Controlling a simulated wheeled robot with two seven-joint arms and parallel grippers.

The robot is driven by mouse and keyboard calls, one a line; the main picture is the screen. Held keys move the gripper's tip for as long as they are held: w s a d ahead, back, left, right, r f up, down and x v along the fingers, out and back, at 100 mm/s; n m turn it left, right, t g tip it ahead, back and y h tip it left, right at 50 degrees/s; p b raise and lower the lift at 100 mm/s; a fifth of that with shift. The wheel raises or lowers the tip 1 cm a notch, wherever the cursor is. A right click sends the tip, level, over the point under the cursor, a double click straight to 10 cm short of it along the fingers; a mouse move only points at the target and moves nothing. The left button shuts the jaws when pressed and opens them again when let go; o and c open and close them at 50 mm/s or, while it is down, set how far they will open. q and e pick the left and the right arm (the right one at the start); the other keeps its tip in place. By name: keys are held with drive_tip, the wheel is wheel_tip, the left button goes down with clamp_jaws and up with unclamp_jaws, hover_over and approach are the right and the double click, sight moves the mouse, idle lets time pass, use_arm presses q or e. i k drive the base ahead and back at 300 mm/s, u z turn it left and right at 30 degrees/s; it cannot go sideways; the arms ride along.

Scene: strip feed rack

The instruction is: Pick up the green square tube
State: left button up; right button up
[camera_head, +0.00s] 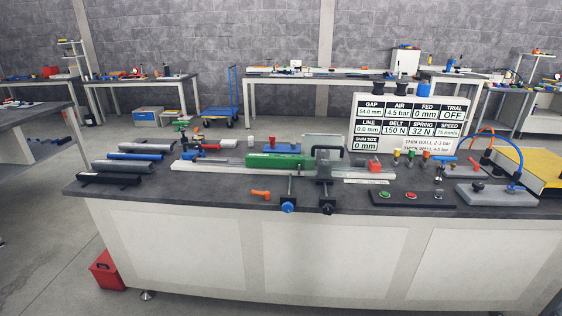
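A long green bar (280,161), which looks like the green square tube, lies along a pale rail (215,168) in the middle of the bench. Its right end is close to a grey clamp-like fixture (323,165). Neither of my grippers is in view.
Grey, blue and black bars (108,180) lie at the bench's left end. An orange handle (261,194) lies near the front edge.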

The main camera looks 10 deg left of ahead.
sight(261, 160)
drive_tip(key=u, duration=0.4)
drive_tip(key=i, duration=1.55)
drive_tip(key=z, duration=0.65)
